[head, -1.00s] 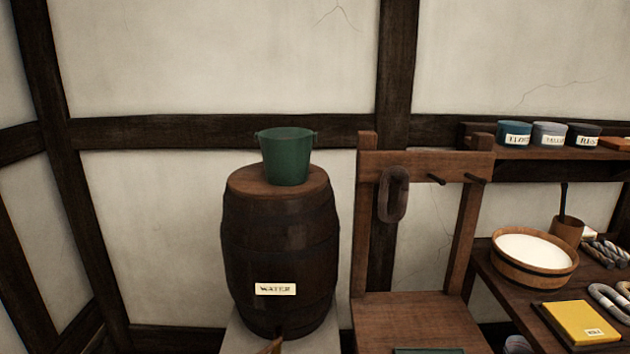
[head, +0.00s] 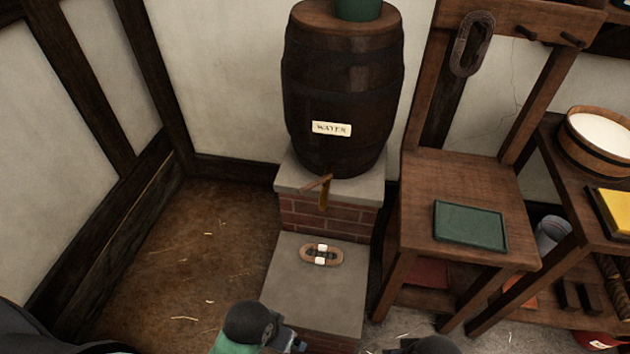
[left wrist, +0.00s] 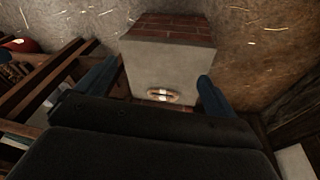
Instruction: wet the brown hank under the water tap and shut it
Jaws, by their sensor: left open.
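The brown hank (head: 335,260) is a small oval coil with white ties. It lies flat on the pale stone slab (head: 290,290), below and in front of the wooden water tap (head: 324,193). The tap sticks out low on the dark barrel (head: 342,85) marked WATER, and I see no water running from it. In the left wrist view my left gripper (left wrist: 157,72) is open and empty, with the hank (left wrist: 152,92) visible beyond it between the fingers. In the head view only part of the left wrist shows at the bottom edge. My right gripper's fingers are not visible.
A wooden stand (head: 465,180) with a green tray (head: 470,225) is right of the barrel. A dark hank (head: 472,45) hangs on its peg. A bench with a white-filled tub (head: 600,135) is at far right. The floor left of the slab is clear.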

